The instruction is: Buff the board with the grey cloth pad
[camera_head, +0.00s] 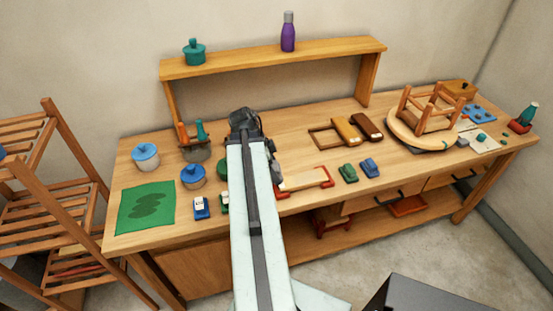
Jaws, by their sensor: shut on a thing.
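The board (303,179) is a pale flat piece lying between red end holders near the bench's front edge, just right of my arm. My gripper (275,165) shows only as a small dark part past the right edge of my pale arm, close to the board's left end. The arm hides most of it. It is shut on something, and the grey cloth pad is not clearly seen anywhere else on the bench. I cannot tell whether the pad touches the board.
Green (348,173) and blue (369,168) blocks sit right of the board. A wooden frame with brown blocks (346,131) lies behind. A stool (428,113) stands upturned at the right. Left are a blue pot (193,176), a blue-lidded jar (146,157) and a green mat (137,222).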

